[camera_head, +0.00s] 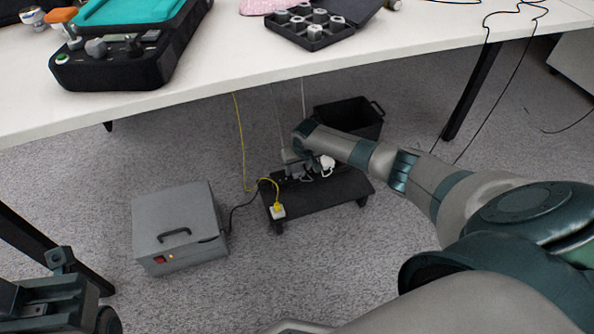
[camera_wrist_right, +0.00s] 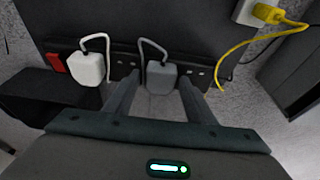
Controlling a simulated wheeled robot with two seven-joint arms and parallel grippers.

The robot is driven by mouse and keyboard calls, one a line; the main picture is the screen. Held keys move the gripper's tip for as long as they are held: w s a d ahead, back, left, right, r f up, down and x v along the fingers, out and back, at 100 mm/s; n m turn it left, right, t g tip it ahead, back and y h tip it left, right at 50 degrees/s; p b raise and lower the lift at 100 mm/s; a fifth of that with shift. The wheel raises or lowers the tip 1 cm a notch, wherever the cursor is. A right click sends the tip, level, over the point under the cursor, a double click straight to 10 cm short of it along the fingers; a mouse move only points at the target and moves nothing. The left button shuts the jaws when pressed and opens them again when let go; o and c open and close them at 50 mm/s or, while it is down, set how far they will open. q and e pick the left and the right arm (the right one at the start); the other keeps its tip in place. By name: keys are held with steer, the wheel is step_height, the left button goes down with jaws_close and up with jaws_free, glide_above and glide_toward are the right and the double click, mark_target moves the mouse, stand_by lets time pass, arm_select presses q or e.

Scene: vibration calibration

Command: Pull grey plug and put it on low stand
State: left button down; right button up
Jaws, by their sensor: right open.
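The grey plug (camera_wrist_right: 161,77) sits in the black power strip (camera_wrist_right: 205,72) in the right wrist view, its grey cord looping above it. My right gripper (camera_wrist_right: 160,88) is open, with one finger on each side of the grey plug; I cannot tell whether they touch it. In the head view my right gripper (camera_head: 297,167) is down at the rear of the low black stand (camera_head: 335,197), where it hides the grey plug. My left gripper (camera_head: 62,265) shows in part at the lower left, its jaws unclear.
A white plug (camera_wrist_right: 88,68) sits beside the grey one, near a red switch (camera_wrist_right: 54,63). A yellow-corded plug (camera_head: 278,210) is at the stand's left front. A grey box (camera_head: 180,220) stands left, a black bin (camera_head: 350,118) behind. The white table (camera_head: 250,65) overhangs.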

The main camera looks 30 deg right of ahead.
mark_target(299, 170)
steer(key=c, duration=0.9)
steer(key=shift+r+p, duration=1)
steer(key=shift+p, duration=1.15)
stand_by(2.2)
steer(key=shift+r, duration=0.1)
steer(key=shift+r+p, duration=1.7)
steer(key=shift+p, duration=0.4)
steer(key=shift+s, duration=0.2)
